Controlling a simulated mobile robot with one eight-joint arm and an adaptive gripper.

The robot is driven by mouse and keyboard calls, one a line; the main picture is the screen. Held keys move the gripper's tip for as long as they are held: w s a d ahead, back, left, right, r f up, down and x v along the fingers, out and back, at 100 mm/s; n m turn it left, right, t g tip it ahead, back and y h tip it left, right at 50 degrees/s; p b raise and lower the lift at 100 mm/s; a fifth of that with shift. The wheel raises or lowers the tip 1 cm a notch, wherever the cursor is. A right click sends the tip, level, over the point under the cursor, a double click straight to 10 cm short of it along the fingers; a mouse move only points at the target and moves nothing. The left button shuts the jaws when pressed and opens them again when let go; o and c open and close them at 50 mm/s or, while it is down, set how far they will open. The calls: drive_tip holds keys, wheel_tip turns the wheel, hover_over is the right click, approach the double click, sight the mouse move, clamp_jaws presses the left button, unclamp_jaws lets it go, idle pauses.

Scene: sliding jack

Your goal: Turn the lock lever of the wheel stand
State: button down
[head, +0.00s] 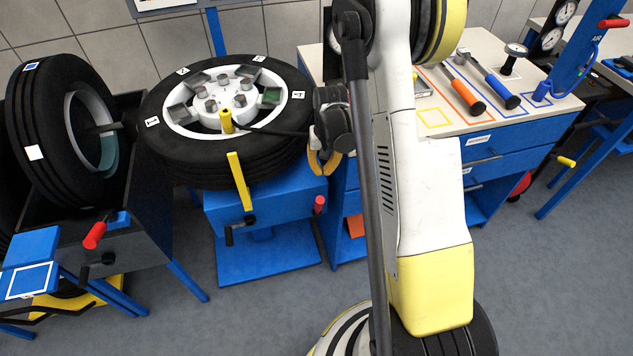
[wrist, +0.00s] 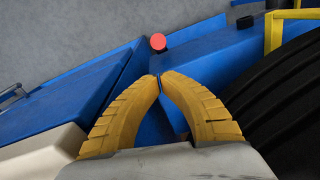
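The wheel stand (head: 265,207) is a blue block on a blue base plate and bears a black tyre with a white hub (head: 222,113). A red-ended lever (head: 319,204) is at the stand's right side, and its red end also shows in the wrist view (wrist: 158,42). A yellow upright bar (head: 240,182) and a black crank handle (head: 229,235) are on its front. I cannot tell which part is the lock lever. My gripper (head: 321,168) is beside the tyre's right edge, above the red end and apart from it. Its yellow fingers meet at the tips (wrist: 161,77), with nothing between them.
At left, a dark cabinet (head: 130,255) with a red-handled lever (head: 95,234) holds another tyre (head: 45,150). At right, a workbench (head: 500,150) carries several tools. The workbench stands close to the wheel stand. The grey floor in front is clear.

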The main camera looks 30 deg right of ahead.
sight(321, 191)
drive_tip(key=f+b, duration=0.1)
drive_tip(key=f, duration=0.2)
drive_tip(key=f+b, duration=0.2)
drive_tip(key=f, duration=0.2)
drive_tip(key=f+b, duration=0.1)
drive_tip(key=f, duration=0.2)
drive_tip(key=shift+w+f, duration=0.25)
drive_tip(key=shift+f, duration=0.15)
